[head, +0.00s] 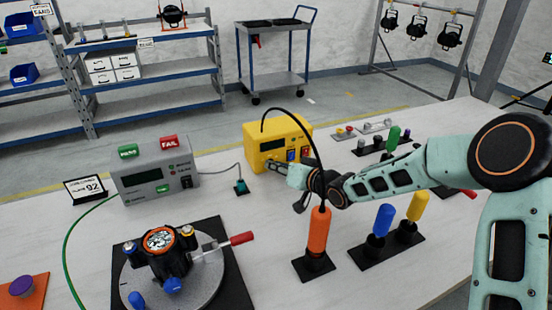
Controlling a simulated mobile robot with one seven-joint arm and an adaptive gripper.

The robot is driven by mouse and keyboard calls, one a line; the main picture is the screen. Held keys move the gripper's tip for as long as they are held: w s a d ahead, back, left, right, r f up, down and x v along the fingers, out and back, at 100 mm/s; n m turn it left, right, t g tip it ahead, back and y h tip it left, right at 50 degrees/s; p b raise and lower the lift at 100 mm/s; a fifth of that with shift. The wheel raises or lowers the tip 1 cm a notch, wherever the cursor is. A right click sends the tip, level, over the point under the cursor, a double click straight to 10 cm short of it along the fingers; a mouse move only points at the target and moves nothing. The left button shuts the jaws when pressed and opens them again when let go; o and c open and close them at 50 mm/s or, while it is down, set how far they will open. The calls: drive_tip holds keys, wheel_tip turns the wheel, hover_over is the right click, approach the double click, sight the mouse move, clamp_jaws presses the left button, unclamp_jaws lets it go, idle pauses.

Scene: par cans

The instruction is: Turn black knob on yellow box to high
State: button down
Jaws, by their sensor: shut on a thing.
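The yellow box (262,133) stands on the white table, a little right of the middle in the head view. It has a dark display and blue and red parts on its front face. My gripper (274,167) is at the lower left of that front face, with its fingertips against or very close to it. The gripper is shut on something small. The black knob is hidden by the fingers, so its setting cannot be seen.
An orange-handled tool (318,232) stands upright in front of my wrist, with a black cable rising to the box. Blue (383,222) and yellow (418,206) handles stand right of it. A grey tester (152,175) and a round fixture (165,272) are left.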

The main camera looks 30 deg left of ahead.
idle(0.4)
drive_tip(key=c, duration=1.8)
unclamp_jaws()
wheel_tip(320, 180, up, 10)
drive_tip(key=shift+f, duration=0.1)
